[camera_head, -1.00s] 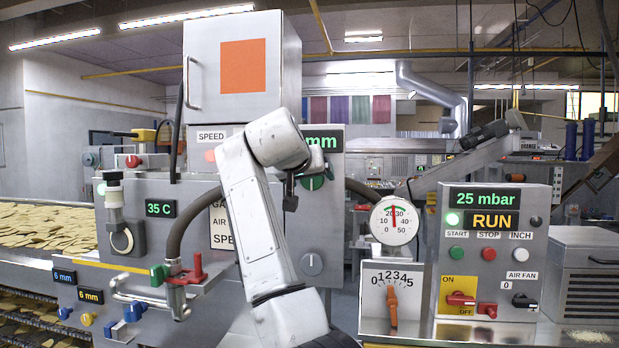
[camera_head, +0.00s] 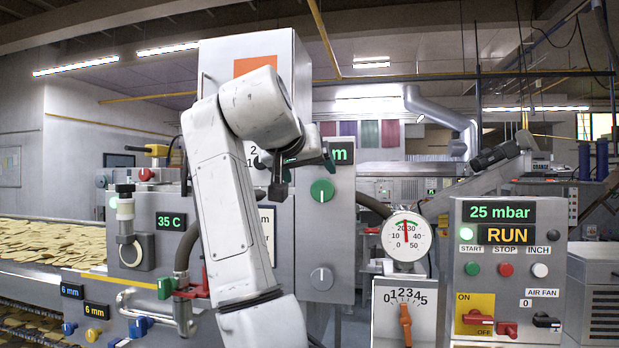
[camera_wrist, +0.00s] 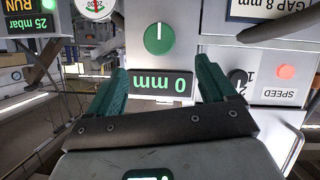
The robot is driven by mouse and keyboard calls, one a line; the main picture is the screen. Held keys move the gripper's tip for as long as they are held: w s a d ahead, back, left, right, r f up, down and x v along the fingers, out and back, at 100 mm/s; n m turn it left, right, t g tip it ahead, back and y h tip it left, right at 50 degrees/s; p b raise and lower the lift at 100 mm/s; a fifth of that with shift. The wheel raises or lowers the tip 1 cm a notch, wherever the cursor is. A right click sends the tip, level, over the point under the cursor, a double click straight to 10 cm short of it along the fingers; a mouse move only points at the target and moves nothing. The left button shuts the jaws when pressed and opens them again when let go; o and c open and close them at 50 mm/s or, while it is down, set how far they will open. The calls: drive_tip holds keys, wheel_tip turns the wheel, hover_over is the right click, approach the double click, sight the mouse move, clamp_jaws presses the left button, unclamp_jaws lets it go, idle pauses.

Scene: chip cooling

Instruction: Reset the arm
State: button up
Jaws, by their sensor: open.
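My gripper (camera_wrist: 163,80) is open in the wrist view, with its two green fingers apart and nothing between them. Beyond the fingers, a grey panel carries a green "0 mm" display (camera_wrist: 160,85) and a green knob (camera_wrist: 160,38). In the head view my white arm rises in front of the machine, and my gripper (camera_head: 300,165) is partly hidden behind the arm's upper end. The green knob (camera_head: 321,190) shows just right of and below the gripper. I cannot tell how near the fingers are to the panel.
A control box with "25 mbar" and "RUN" displays (camera_head: 502,211) stands at the right. A round gauge (camera_head: 407,235) and an orange lever (camera_head: 405,325) are left of it. Chips lie on a belt (camera_head: 50,240) at the far left. A curved hose runs behind my arm.

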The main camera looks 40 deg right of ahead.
idle(0.8)
wheel_tip(320, 180, down, 22)
drive_tip(key=w+a+n+y, duration=0.1)
drive_tip(key=w+n+y, duration=0.2)
drive_tip(key=s+a+f+n+g+y, duration=0.15)
drive_tip(key=s+f, duration=0.25)
drive_tip(key=f, duration=0.8)
drive_tip(key=s+a+f+n+y, duration=0.15)
drive_tip(key=s+f, duration=0.25)
drive_tip(key=f, duration=0.8)
drive_tip(key=s+a+f+n+g+y+b, duration=0.1)
drive_tip(key=s+a+f+g+y, duration=0.15)
drive_tip(key=s+f, duration=0.9)
drive_tip(key=s+a+f+g+y+b, duration=0.1)
drive_tip(key=s+a+f, duration=0.2)
drive_tip(key=s+f, duration=0.9)
drive_tip(key=s+a+f+n+g+y, duration=0.1)
drive_tip(key=s+a, duration=0.1)
drive_tip(key=s, duration=0.9)
drive_tip(key=shift+s+a+f+y, duration=0.15)
drive_tip(key=shift+s+f+y, duration=0.1)
drive_tip(key=shift+f+y, duration=0.15)
drive_tip(key=shift+c, duration=0.2)
